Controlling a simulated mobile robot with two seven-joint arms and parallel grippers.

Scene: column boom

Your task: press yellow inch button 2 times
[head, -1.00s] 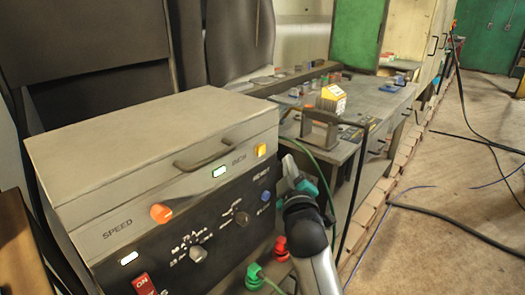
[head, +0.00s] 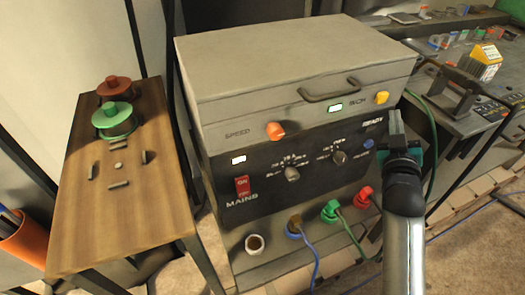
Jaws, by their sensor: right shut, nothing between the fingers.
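The control box (head: 290,70) stands in the middle of the head view, with a dark front panel below a grey top. The yellow inch button (head: 381,97) sits at the upper right of its front, beside the INCH label and a lit display (head: 335,108). My right gripper (head: 394,115) is shut and empty. It is just right of and a little below the yellow button in the picture, in front of the panel's right end. I see no contact with the button. My left gripper is not in view.
A wooden table (head: 130,215) stands left, a cluttered bench (head: 490,85) right.

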